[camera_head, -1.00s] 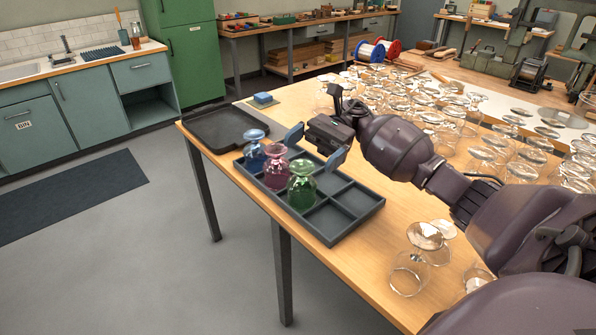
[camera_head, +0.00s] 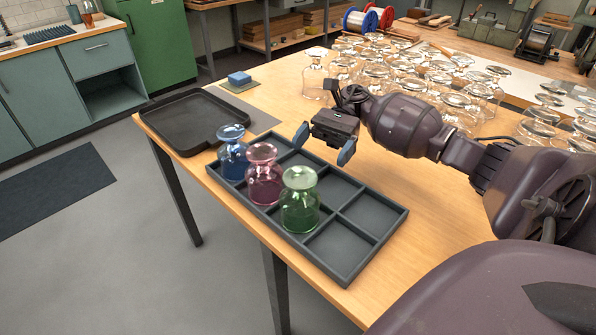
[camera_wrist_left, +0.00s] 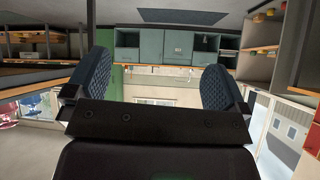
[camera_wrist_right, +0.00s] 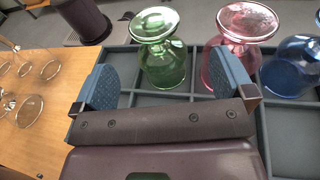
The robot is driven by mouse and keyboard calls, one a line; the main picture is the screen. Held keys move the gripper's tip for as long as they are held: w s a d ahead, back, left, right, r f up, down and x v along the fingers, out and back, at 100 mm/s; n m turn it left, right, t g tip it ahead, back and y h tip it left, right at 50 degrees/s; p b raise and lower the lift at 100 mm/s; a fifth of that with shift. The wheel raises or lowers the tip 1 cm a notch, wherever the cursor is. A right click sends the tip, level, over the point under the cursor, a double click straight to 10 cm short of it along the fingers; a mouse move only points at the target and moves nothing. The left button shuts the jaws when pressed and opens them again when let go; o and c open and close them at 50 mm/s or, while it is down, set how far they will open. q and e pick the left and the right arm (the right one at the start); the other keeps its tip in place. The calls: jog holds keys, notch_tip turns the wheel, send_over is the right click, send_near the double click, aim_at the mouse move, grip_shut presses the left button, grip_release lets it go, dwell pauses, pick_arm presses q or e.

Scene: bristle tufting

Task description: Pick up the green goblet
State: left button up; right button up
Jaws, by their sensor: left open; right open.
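The green goblet (camera_head: 299,205) stands upside down, foot up, in a compartment of the dark divided tray (camera_head: 352,272), in the near row. In the right wrist view the green goblet (camera_wrist_right: 162,62) appears beyond and between my open fingers, nearer the left one, with nothing held. My right gripper (camera_head: 322,144) is open and empty above the tray's far side, behind the goblet. My left gripper (camera_wrist_left: 158,85) shows only in its own wrist view, open and empty, facing the room and cabinets.
The pink goblet (camera_head: 264,180) and blue goblet (camera_head: 233,158) stand inverted in the same row, close beside the green one. Many clear glasses (camera_head: 430,80) crowd the table's far side. A black flat tray (camera_head: 190,118) and blue block (camera_head: 239,78) lie at left. Several tray compartments are empty.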

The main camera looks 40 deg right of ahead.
aim_at(305, 170)
jog(key=x, duration=0.4)
jog(key=shift+s+r, duration=0.1)
jog(key=shift+r, duration=0.05)
jog(key=x, duration=0.3)
jog(key=p+x, duration=0.1)
jog(key=shift+s+a+r, duration=0.2)
jog(key=shift+s, duration=0.15)
jog(key=shift+a+f, duration=0.15)
jog(key=shift+a, duration=0.25)
jog(key=c, duration=1.1)
jog(key=shift+c, duration=0.3)
